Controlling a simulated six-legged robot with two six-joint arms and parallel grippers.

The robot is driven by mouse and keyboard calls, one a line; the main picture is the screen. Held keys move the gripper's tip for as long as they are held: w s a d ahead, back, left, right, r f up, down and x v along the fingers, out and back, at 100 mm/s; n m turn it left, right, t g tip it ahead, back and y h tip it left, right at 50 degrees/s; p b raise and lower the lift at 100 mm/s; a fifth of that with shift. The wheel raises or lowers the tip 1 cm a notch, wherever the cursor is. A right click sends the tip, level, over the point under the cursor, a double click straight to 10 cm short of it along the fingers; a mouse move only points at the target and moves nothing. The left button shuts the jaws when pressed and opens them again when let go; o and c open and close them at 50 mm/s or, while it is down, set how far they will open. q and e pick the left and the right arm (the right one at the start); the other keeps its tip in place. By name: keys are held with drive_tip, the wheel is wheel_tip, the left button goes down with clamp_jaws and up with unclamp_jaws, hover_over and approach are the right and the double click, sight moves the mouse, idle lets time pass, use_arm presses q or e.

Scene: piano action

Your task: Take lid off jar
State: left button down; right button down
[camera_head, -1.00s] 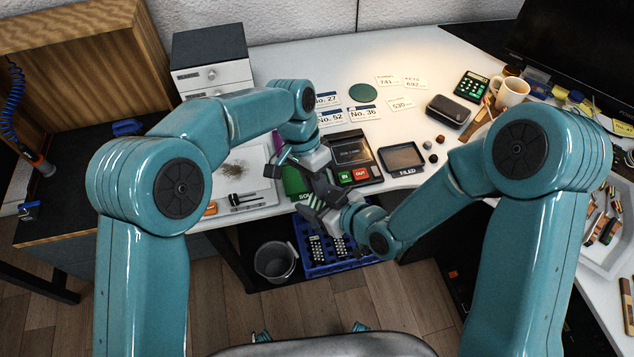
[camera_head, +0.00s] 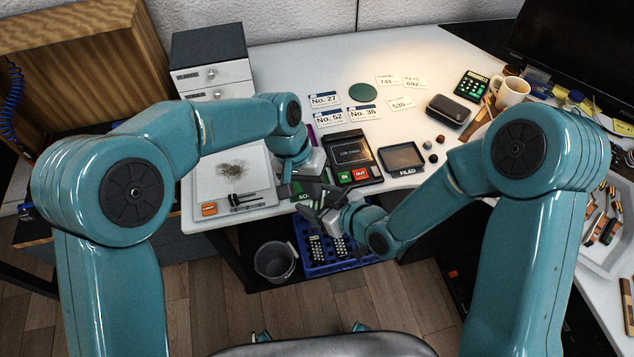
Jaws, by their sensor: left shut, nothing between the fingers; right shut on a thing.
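I cannot make out a jar or a lid anywhere in the head view. My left gripper (camera_head: 308,188) points down over the front edge of the white desk and is shut and empty. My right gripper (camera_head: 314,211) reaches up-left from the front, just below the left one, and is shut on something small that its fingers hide. The two grippers are very close together, and I cannot tell whether they touch. A green tray (camera_head: 285,191) shows partly behind them.
A black device with IN and OUT buttons (camera_head: 352,155) stands just right of the grippers. A white tray (camera_head: 210,178) lies left of them. A blue crate (camera_head: 318,270) and a grey bucket (camera_head: 275,262) are below the desk edge. A mug (camera_head: 512,92) stands far right.

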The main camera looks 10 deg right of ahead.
use_arm(q)
drive_tip(key=shift+s+a+f, duration=0.15)
drive_tip(key=shift+a+f, duration=0.05)
drive_tip(key=shift+w+a+f, duration=0.1)
drive_tip(key=shift+w, duration=0.1)
idle(0.5)
drive_tip(key=c, duration=1.4)
unclamp_jaws()
drive_tip(key=shift+c, duration=0.2)
wheel_tip(320, 180, up, 5)
drive_tip(key=shift+f, duration=0.1)
drive_tip(key=shift+s+d, duration=0.1)
drive_tip(key=shift+d, duration=0.1)
